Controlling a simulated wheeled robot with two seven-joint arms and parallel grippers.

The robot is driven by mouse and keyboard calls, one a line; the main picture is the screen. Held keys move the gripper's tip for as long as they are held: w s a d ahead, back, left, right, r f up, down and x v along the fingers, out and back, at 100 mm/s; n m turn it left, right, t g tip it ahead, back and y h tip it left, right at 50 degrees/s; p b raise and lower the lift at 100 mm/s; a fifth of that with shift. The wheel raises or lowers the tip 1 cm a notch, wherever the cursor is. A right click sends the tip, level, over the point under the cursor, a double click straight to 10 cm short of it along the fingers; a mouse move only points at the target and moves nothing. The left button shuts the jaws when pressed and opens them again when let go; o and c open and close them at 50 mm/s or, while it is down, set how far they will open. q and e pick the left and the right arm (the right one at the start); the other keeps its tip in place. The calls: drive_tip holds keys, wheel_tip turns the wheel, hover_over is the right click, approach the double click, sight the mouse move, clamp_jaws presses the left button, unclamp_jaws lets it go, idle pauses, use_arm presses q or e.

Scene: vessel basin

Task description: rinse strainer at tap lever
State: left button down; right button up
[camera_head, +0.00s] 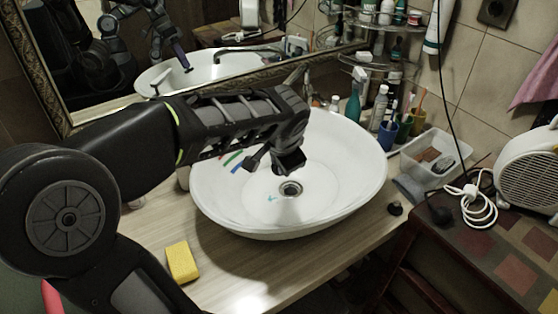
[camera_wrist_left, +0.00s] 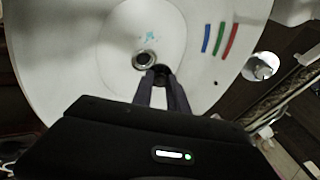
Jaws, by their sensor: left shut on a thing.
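My left gripper (camera_head: 277,163) reaches over the white basin (camera_head: 362,170), its jaws pointing down. In the left wrist view the two fingers (camera_wrist_left: 160,82) are closed around a small dark round thing, which looks like the strainer (camera_wrist_left: 161,71). It is largely hidden by the fingers. The open-looking metal drain (camera_wrist_left: 146,60) lies just beside the fingertips in that picture; in the head view the drain (camera_head: 290,189) is below and right of the gripper. The tap is mostly hidden behind my left arm in the head view. My right gripper is not in view.
A yellow sponge (camera_head: 182,262) lies on the wooden counter (camera_head: 235,275). A small black object (camera_head: 395,208) sits right of the basin. Bottles, cups and a clear plastic box (camera_head: 435,157) crowd the right side. A mirror (camera_head: 120,70) stands behind. Coloured stripes (camera_wrist_left: 219,40) mark the basin wall.

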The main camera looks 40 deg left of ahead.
use_arm(q)
drive_tip(key=shift+w+a, duration=0.1)
drive_tip(key=w+a+f+p, duration=0.2)
drive_tip(key=w+a+p, duration=0.1)
drive_tip(key=w+a, duration=0.6)
drive_tip(key=shift+w+a+f, duration=0.25)
drive_tip(key=shift+w+f, duration=0.15)
drive_tip(key=shift+w, duration=0.05)
idle(0.5)
drive_tip(key=shift+d+f, duration=0.1)
